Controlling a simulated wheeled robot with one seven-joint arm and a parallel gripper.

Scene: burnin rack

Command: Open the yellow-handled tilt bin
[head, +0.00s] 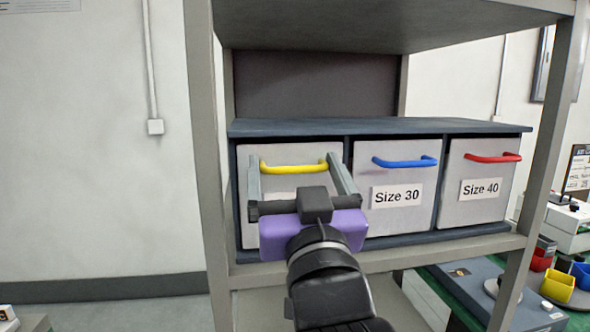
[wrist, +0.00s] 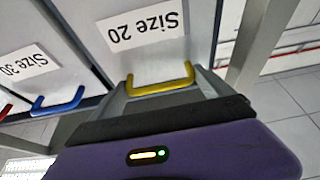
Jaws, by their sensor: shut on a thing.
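The yellow-handled tilt bin (head: 250,225) is the left of three pale bins in a dark cabinet on the rack. Its front looks upright and shut. Its yellow handle (head: 294,168) is a horizontal bar near the top of the front. My gripper (head: 293,162) reaches up to it, with one finger at each end of the handle, and is shut on it. In the wrist view the handle (wrist: 162,84) lies between the fingers, and the bin's label reads "Size 20" (wrist: 142,25). In the head view my gripper mostly hides that label.
To the right are a bin with a blue handle (head: 405,161), labelled "Size 30", and one with a red handle (head: 493,158), labelled "Size 40". Rack posts (head: 207,150) stand at both sides, with a shelf above (head: 390,22). A bench with small coloured bins (head: 558,286) is at lower right.

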